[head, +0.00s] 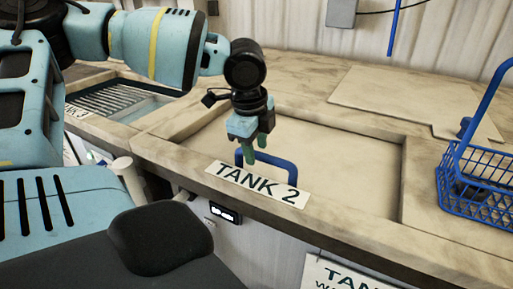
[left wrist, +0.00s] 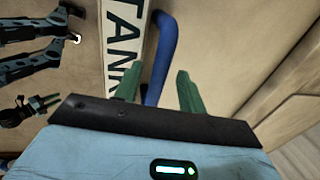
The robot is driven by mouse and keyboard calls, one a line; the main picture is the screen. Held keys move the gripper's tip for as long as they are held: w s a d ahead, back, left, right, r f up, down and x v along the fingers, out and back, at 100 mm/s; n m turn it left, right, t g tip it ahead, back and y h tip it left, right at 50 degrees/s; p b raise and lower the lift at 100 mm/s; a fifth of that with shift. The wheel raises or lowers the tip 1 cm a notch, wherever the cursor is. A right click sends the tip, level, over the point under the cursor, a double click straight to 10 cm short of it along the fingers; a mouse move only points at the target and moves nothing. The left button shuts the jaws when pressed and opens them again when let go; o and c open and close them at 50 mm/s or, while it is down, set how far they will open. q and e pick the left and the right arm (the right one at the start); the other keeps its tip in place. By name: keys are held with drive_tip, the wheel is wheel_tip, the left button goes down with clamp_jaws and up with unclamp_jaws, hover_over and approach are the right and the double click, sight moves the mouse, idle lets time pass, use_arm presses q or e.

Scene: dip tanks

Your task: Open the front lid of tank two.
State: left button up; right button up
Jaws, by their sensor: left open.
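The front lid (head: 335,165) of tank two is a pale tan panel, lying flat and closed inside its frame. Its blue bar handle (head: 282,164) stands near the front edge, behind the "TANK 2" label (head: 256,185). My left gripper (head: 254,160) is open, with its green fingers pointing down at the handle's left part. In the left wrist view, the blue handle (left wrist: 163,50) runs down between the two green fingertips (left wrist: 157,82). I cannot tell whether the fingers touch it. My right gripper is not in view.
A blue wire basket (head: 480,185) with a tall handle stands on the right of the counter. A flat tan panel (head: 400,100) lies behind the tank. A neighbouring open tank with a grate (head: 120,100) is at left. A small display (head: 223,212) is on the front wall.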

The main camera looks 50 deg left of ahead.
use_arm(q)
drive_tip(key=shift+w+f, duration=0.1)
drive_tip(key=shift+f, duration=0.25)
clamp_jaws()
drive_tip(key=shift+w+a, duration=0.1)
drive_tip(key=shift+a, duration=0.05)
